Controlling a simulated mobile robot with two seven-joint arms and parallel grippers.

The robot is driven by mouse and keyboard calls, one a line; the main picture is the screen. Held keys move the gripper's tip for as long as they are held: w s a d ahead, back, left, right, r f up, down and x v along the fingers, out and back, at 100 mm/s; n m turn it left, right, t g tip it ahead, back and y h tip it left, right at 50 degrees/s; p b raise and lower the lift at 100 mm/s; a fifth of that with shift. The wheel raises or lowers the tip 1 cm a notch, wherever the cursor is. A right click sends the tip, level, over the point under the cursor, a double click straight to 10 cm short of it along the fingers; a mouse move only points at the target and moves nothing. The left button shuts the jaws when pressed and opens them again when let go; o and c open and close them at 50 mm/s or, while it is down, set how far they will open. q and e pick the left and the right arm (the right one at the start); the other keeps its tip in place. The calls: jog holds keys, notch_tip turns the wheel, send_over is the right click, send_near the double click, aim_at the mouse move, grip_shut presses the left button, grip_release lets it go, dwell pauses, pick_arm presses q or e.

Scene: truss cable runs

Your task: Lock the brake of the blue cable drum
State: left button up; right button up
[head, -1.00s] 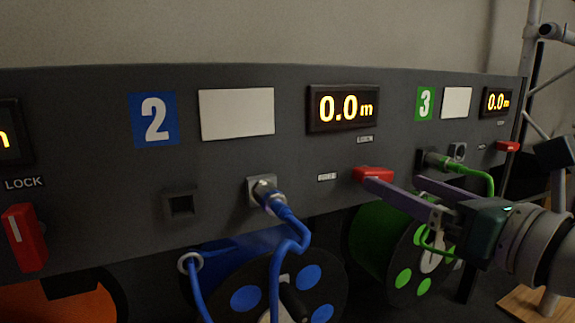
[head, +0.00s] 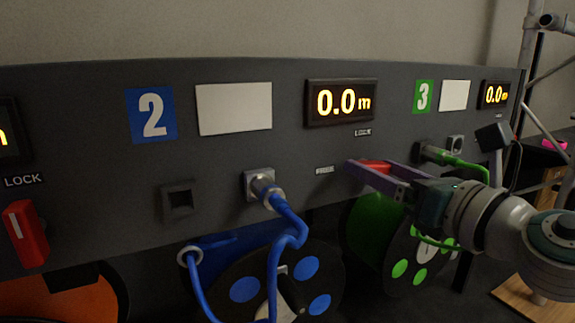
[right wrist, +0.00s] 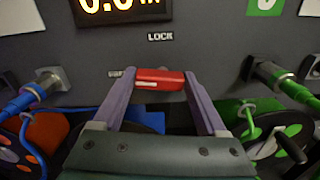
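The blue cable drum (head: 245,289) hangs below the panel under the blue 2 sign (head: 152,115). Its red brake lever (head: 375,167) lies horizontal on the panel, below the LOCK label (head: 362,132) and right of a second small label (head: 325,170). My right gripper (head: 374,174) has its purple fingers around the lever. In the right wrist view the red lever (right wrist: 160,78) spans between the spread fingertips, one at each end. Any remaining gap is too small to judge; I see no firm grip. My left gripper is not in view.
A blue cable plug (head: 264,188) sits in the panel left of the lever, its cable hanging down. A green plug (head: 440,155) is close on the right, above the green drum (head: 380,235). Another red lever (head: 27,235) stands upright at far left.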

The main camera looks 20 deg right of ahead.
jog(key=c, duration=0.8)
jog(key=shift+m, duration=0.7)
jog(key=shift+d+m+b, duration=0.1)
jog(key=shift+m+b, duration=0.35)
jog(key=shift+m, duration=0.75)
jog(key=m, duration=0.3)
jog(key=shift+m, duration=0.3)
jog(key=m, duration=0.4)
jog(key=shift+d+r+m, duration=0.1)
jog(key=shift+d+m, duration=0.05)
jog(key=shift+m, duration=0.15)
jog(key=shift+d+m+p, duration=0.1)
jog(key=shift+m+p, duration=0.4)
jog(key=shift+m, duration=1.6)
